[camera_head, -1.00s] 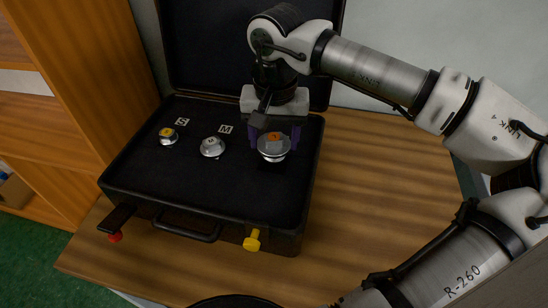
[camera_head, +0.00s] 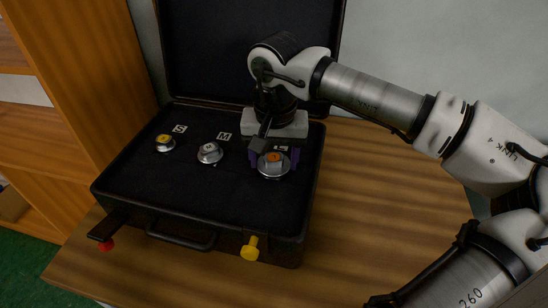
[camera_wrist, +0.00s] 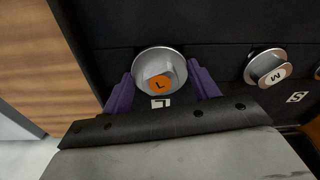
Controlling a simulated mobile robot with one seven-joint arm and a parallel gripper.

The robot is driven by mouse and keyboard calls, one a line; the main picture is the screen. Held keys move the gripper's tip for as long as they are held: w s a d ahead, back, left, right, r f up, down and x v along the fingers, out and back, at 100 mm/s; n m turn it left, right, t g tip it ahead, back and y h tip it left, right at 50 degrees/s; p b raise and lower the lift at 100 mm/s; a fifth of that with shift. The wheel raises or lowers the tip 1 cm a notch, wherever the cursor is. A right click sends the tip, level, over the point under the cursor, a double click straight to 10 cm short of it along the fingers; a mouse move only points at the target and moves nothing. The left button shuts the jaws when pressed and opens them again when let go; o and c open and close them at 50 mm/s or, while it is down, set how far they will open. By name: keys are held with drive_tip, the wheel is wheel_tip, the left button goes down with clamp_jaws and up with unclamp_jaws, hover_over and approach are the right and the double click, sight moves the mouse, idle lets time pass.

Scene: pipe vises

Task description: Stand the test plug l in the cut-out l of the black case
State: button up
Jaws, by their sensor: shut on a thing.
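The test plug l (camera_head: 273,167) is a silver round plug with an orange top marked L. It also shows in the wrist view (camera_wrist: 150,60). My gripper (camera_head: 274,157) is shut on it, with a purple finger on each side, seen too in the wrist view (camera_wrist: 163,86). The plug looks upright at the right end of the row in the open black case (camera_head: 190,205), by the L label (camera_wrist: 160,102). Cut-out l is hidden beneath the plug. I cannot tell whether the plug is fully seated.
The plug marked M (camera_head: 209,153) and the yellow-topped plug (camera_head: 165,143) stand to the left in the case. The raised lid (camera_head: 240,50) is behind my gripper. The wooden table (camera_head: 385,190) is clear at right.

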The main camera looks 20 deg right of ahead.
sight(275, 158)
drive_tip(key=o, duration=1.2)
drive_tip(key=shift+s+a+f, duration=0.15)
drive_tip(key=shift+f, duration=0.25)
drive_tip(key=shift+s+a+f, duration=0.1)
drive_tip(key=shift+f, duration=0.3)
drive_tip(key=shift+d, duration=0.1)
drive_tip(key=shift+r+p, duration=0.6)
drive_tip(key=shift+p, duration=0.1)
drive_tip(key=r+b, duration=0.1)
drive_tip(key=r, duration=1.1)
drive_tip(key=shift+d+r, duration=0.15)
drive_tip(key=shift+d, duration=0.05)
